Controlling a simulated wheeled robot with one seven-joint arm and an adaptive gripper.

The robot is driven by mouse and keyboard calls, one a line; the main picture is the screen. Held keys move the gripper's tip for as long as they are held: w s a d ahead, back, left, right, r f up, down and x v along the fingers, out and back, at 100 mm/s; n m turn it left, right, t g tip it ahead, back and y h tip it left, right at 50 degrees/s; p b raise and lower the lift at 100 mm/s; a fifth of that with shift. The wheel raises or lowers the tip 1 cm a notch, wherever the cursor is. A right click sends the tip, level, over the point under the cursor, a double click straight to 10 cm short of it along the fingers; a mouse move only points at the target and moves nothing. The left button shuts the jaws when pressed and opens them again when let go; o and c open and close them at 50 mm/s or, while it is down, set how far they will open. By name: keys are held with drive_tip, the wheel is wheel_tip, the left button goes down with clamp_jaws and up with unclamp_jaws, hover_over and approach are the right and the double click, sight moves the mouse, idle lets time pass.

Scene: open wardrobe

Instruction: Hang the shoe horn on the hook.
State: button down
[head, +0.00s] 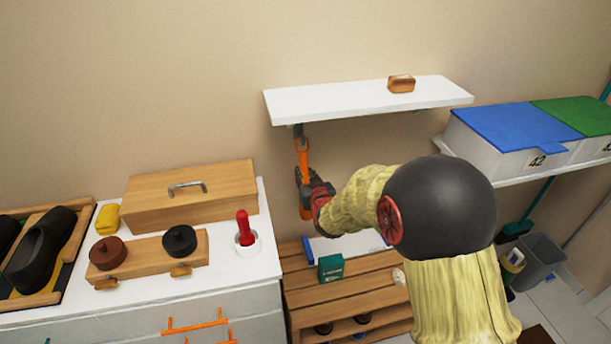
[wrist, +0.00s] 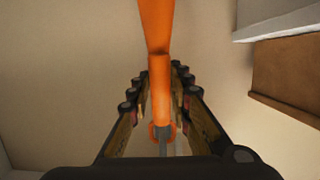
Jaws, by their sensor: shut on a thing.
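The orange shoe horn (head: 304,158) hangs upright below the white shelf, beside the back wall. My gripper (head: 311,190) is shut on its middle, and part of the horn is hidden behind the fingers. The horn's upper end is close to a small dark hook (head: 298,130) under the shelf's left end. In the wrist view, the shoe horn (wrist: 160,60) runs between the fingers of my gripper (wrist: 157,85). Its ring end shows close to a grey rod (wrist: 163,146). I cannot tell whether the ring is around the hook.
The white shelf (head: 350,101) holds a small brown item (head: 401,84). A wooden box (head: 190,195) stands on the white cabinet at left. Below is a slatted wooden rack (head: 330,293) with a green box (head: 330,268). Lidded bins (head: 515,135) stand at right.

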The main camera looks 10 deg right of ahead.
drive_tip(key=c, duration=1.6)
unclamp_jaws()
drive_tip(key=shift+o, duration=0.3)
drive_tip(key=o, duration=0.6)
drive_tip(key=s+f, duration=0.1)
drive_tip(key=s, duration=0.2)
drive_tip(key=s+f, duration=0.1)
drive_tip(key=s, duration=0.2)
drive_tip(key=s+f, duration=0.1)
drive_tip(key=s, duration=0.3)
drive_tip(key=shift+f, duration=0.15)
idle(0.4)
